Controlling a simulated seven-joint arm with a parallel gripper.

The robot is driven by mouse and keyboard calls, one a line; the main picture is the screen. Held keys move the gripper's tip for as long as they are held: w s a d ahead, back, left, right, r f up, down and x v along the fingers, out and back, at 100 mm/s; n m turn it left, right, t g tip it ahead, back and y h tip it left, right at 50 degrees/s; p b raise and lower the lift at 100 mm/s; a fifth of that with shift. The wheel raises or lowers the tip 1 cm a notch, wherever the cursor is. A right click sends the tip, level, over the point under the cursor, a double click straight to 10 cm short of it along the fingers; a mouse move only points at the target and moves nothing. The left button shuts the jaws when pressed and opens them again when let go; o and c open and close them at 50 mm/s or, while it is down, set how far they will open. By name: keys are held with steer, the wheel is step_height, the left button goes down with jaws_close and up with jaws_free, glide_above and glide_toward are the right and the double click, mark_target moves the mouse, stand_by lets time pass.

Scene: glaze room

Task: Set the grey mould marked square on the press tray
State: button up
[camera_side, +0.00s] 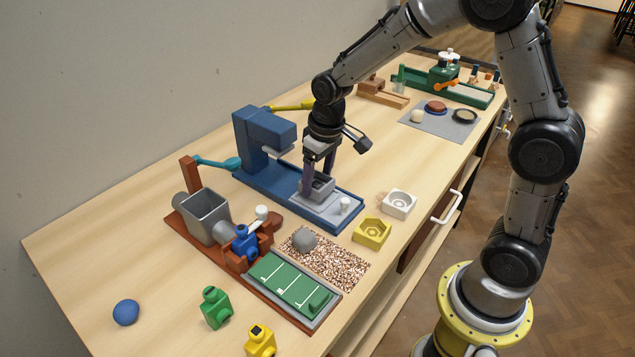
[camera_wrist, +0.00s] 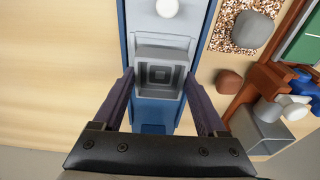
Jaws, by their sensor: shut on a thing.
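The grey mould (camera_side: 321,188) is a square block with nested square recesses on top, clear in the wrist view (camera_wrist: 160,73). My gripper (camera_side: 318,183) points down and is shut on it, one purple finger at each side; the wrist view also shows the fingers (camera_wrist: 160,85). The press tray (camera_side: 327,209) is a light grey plate on the blue press base; it also shows in the wrist view (camera_wrist: 147,42). The mould is at the tray's end nearer the press column, on it or just above; I cannot tell which. A small white knob (camera_side: 345,204) stands on the tray's other end.
The blue press (camera_side: 265,140) stands behind my gripper. A white mould (camera_side: 399,203) and a yellow mould (camera_side: 371,231) lie to the right. A rust-brown machine with a green bed (camera_side: 290,283) and a speckled patch (camera_side: 338,267) are in front.

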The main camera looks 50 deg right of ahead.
steer(key=shift+f, duration=0.75)
steer(key=shift+f, duration=0.1)
steer(key=o, duration=1.3)
steer(key=shift+o, duration=0.2)
step_height(320, 180, up, 12)
steer(key=s, duration=0.2)
steer(key=s+r+t, duration=0.1)
steer(key=s+t, duration=0.1)
steer(key=s, duration=0.8)
steer(key=s+a+r+t, duration=0.1)
steer(key=s+r+t, duration=0.1)
steer(key=s, duration=0.9)
